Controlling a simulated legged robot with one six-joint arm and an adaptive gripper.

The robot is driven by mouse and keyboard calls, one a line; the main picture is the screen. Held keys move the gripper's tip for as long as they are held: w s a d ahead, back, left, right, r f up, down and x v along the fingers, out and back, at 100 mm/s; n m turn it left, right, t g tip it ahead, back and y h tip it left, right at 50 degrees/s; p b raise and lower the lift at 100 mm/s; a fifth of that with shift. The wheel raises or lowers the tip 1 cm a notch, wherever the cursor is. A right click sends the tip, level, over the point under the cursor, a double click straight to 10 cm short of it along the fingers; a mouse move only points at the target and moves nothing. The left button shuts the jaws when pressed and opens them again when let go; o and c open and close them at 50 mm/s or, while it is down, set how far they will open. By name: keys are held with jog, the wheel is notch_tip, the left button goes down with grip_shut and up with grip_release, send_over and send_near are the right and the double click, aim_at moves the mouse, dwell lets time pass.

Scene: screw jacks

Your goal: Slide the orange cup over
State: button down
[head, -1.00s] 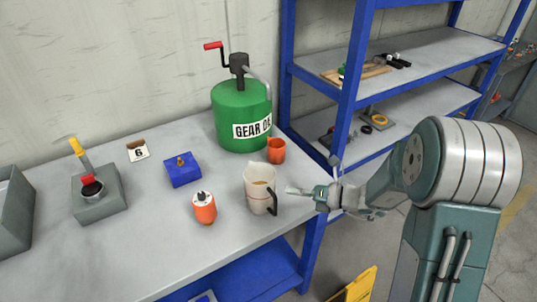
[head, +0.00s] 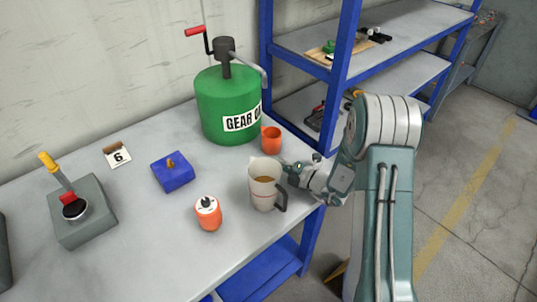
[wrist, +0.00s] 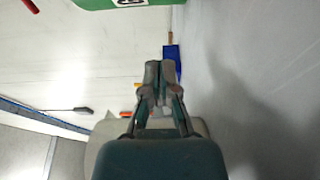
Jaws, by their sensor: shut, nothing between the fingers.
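The orange cup (head: 271,140) stands upright on the grey workbench, just right of the green gear oil can's base. My gripper (head: 287,169) is at the right of the bench, behind and right of the clear measuring jug (head: 263,190) and in front of the orange cup. In the head view its tips are close to the jug's rim, and I cannot tell whether they touch. In the wrist view my gripper (wrist: 159,68) has its fingers together with nothing between them. The orange cup is not clearly visible in the wrist view.
A blue shelf post (head: 340,75) rises at the right.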

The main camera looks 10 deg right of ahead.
aim_at(265, 146)
jog(key=x, duration=0.8)
jog(key=shift+w+a, duration=0.15)
jog(key=shift+w, duration=0.15)
jog(key=d, duration=0.1)
jog(key=w+d, duration=0.1)
jog(key=d, duration=0.1)
jog(key=shift+w, duration=0.2)
jog(key=shift+w+d, duration=0.15)
jog(key=shift+d, duration=0.3)
jog(key=shift+a, duration=0.2)
jog(key=w+d, duration=0.1)
jog(key=d, duration=0.1)
jog(key=w+d, duration=0.1)
jog(key=d, duration=0.1)
jog(key=w+d, duration=0.1)
jog(key=d, duration=0.1)
jog(key=shift+w+d, duration=0.1)
jog(key=shift+w, duration=0.1)
jog(key=shift+a, duration=0.3)
